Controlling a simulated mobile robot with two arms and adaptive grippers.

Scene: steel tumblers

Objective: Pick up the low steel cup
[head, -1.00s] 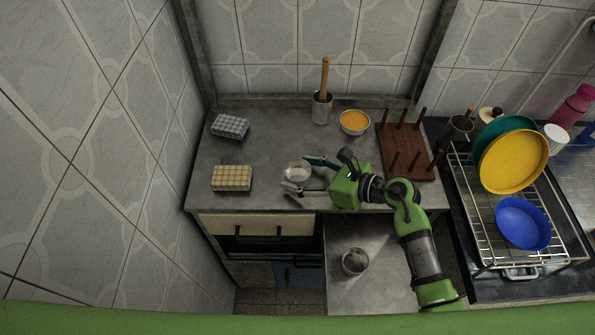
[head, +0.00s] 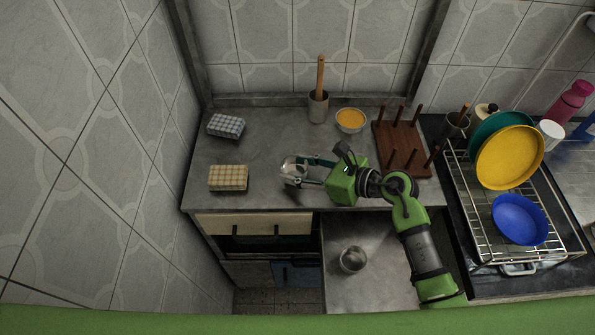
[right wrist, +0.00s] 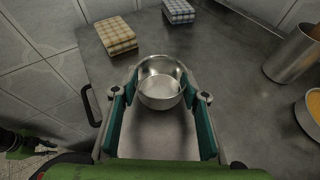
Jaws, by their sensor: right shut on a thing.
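The low steel cup (head: 293,169) is on the grey counter in the head view, between the fingers of my right gripper (head: 305,173). In the right wrist view the cup (right wrist: 160,84) is round, shiny and empty, and it stands upright. The green-padded fingers of my right gripper (right wrist: 160,100) are shut on its two sides. I cannot tell any gap between the cup and the counter. Another steel cup (head: 353,260) stands on the lower surface at the front. My left gripper is not in view.
Two checkered blocks, one beige (head: 228,177) and one grey-blue (head: 226,126), lie to the left. A steel tumbler with a wooden stick (head: 318,107), a bowl with orange contents (head: 350,120) and a wooden peg rack (head: 402,150) stand behind. A dish rack (head: 480,225) is at right.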

